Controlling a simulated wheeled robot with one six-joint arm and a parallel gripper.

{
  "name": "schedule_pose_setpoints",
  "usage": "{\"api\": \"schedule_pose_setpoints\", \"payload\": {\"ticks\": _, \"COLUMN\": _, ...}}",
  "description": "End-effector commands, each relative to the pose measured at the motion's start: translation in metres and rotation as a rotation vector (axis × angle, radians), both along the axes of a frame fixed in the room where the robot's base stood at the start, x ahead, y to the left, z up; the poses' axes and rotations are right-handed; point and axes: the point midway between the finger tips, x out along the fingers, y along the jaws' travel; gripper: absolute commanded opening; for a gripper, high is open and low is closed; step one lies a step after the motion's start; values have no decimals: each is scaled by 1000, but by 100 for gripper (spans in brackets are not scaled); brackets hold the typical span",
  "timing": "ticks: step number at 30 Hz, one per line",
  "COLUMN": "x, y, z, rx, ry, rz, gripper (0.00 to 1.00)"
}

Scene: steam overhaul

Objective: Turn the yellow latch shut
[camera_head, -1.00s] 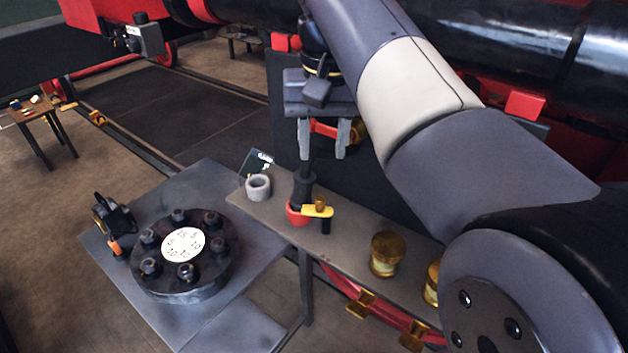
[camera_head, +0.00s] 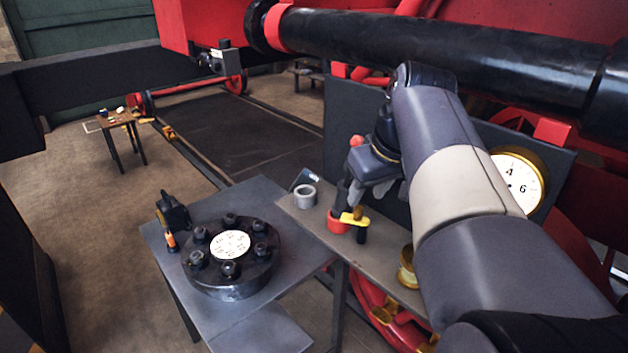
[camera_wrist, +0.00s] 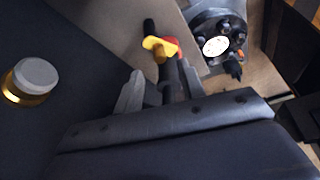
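The yellow latch (camera_head: 354,219) sits on the narrow grey shelf, beside a red ring (camera_head: 338,222) with a black upright handle (camera_head: 342,193). A short dark stub shows below the latch. In the wrist view the latch (camera_wrist: 160,46) lies just beyond my fingertips, with the red part behind it.
A grey ring (camera_head: 305,196) and a brass piece (camera_head: 408,268) stand on the shelf (camera_head: 385,245). A bolted black flange (camera_head: 230,268) sits on the grey table at left. A gauge (camera_head: 517,183) and a dark panel stand behind my arm.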

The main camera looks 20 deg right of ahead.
Motion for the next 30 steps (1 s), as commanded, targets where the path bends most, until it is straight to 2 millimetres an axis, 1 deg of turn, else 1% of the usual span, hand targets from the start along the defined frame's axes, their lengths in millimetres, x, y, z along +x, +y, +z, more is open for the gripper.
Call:
{"api": "schedule_pose_setpoints", "payload": {"ticks": 1, "x": 4, "y": 1, "z": -9, "rx": 2, "ry": 5, "rz": 1, "gripper": 38}}
{"api": "schedule_pose_setpoints", "payload": {"ticks": 3, "x": 8, "y": 1, "z": -21, "rx": 2, "ry": 4, "rz": 1, "gripper": 38}}
{"api": "schedule_pose_setpoints", "payload": {"ticks": 6, "x": 14, "y": 1, "z": -33, "rx": 2, "ry": 4, "rz": 1, "gripper": 38}}
{"api": "schedule_pose_setpoints", "payload": {"ticks": 9, "x": 18, "y": 1, "z": -42, "rx": 1, "ry": 3, "rz": 0, "gripper": 38}}
{"api": "schedule_pose_setpoints", "payload": {"ticks": 13, "x": 20, "y": 1, "z": -48, "rx": 0, "ry": 2, "rz": -1, "gripper": 38}}
{"api": "schedule_pose_setpoints", "payload": {"ticks": 20, "x": 20, "y": 1, "z": -48, "rx": 0, "ry": 1, "rz": -1, "gripper": 38}}
{"api": "schedule_pose_setpoints", "payload": {"ticks": 23, "x": 20, "y": 1, "z": -48, "rx": 0, "ry": 1, "rz": -1, "gripper": 31}}
{"api": "schedule_pose_setpoints", "payload": {"ticks": 30, "x": 20, "y": 1, "z": -48, "rx": 0, "ry": 1, "rz": -1, "gripper": 12}}
